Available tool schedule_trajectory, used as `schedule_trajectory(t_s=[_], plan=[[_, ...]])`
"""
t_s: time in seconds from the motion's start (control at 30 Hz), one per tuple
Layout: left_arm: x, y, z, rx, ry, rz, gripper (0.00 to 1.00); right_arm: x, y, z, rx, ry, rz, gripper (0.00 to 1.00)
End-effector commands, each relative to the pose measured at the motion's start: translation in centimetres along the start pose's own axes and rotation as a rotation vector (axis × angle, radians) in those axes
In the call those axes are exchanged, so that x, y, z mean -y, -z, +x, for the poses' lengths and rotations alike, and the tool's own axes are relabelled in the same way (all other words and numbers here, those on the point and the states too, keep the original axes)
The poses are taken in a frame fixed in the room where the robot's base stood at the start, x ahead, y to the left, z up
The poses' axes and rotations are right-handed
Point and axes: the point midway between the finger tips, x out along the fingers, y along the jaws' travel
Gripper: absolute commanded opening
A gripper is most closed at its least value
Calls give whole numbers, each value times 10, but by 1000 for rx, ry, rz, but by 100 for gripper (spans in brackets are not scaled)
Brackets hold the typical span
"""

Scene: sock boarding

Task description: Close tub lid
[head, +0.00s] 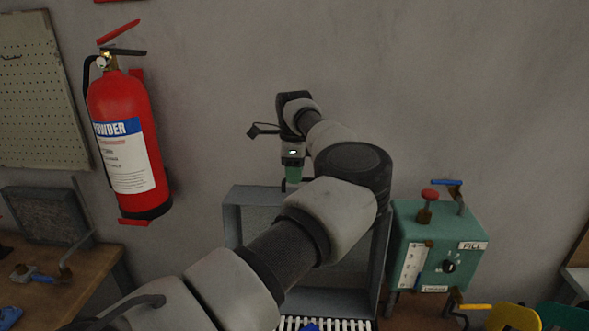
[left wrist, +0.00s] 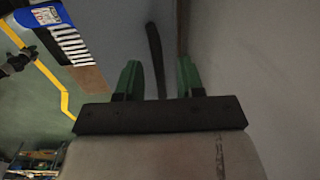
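The grey tub lid (head: 238,225) appears raised upright against the wall side, its rimmed face toward me. My left arm hides much of it. My left gripper (head: 292,178) points down by the lid's top edge. In the left wrist view its two green fingers (left wrist: 160,80) stand apart, with a dark bar (left wrist: 154,50) showing between them; contact with it cannot be told. My right gripper is not in view.
White slats (head: 325,323) with something blue lie below the lid. A green control box (head: 437,250) with levers stands close on the right. A red fire extinguisher (head: 130,150) hangs on the wall, above a wooden bench (head: 85,270) at left.

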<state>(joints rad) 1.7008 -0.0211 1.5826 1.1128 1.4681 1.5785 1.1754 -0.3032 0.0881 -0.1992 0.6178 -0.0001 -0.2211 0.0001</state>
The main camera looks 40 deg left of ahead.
Motion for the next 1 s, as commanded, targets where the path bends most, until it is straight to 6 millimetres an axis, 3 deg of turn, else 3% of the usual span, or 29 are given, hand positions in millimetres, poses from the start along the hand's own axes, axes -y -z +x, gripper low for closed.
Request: schedule_trajectory(t_s=[0.37,0.63,1.0], plan=[[0,0,9,1,0,0,38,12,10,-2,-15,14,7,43],[0,0,8,1,1,0,0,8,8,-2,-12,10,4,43],[1,-1,8,1,9,1,0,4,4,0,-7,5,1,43]])
